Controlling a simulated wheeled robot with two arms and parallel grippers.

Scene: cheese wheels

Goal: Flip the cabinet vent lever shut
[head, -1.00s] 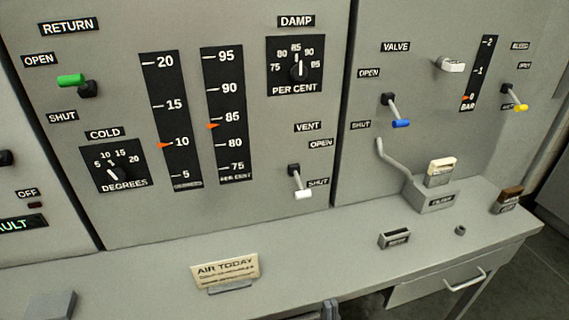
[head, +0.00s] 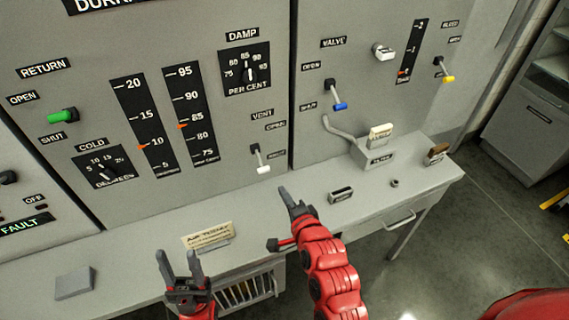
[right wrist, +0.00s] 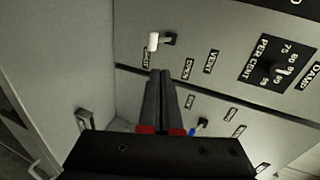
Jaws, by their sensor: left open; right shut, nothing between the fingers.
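The vent lever (head: 263,168) has a white tip and a dark pivot on the grey cabinet front. In the head view it points down, its tip below the SHUT label's level and away from OPEN. It also shows in the right wrist view (right wrist: 153,42), near the SHUT label. My right gripper (head: 284,190) is shut and empty, below and slightly right of the lever, apart from it. In the right wrist view its closed fingers (right wrist: 161,75) point toward the lever with a gap.
A green-tipped return lever (head: 62,116) and a blue-tipped valve lever (head: 340,106) stick out on either side. The desk below bears a cream sign (head: 208,235), a small dark holder (head: 341,195) and a grey filter box (head: 372,157).

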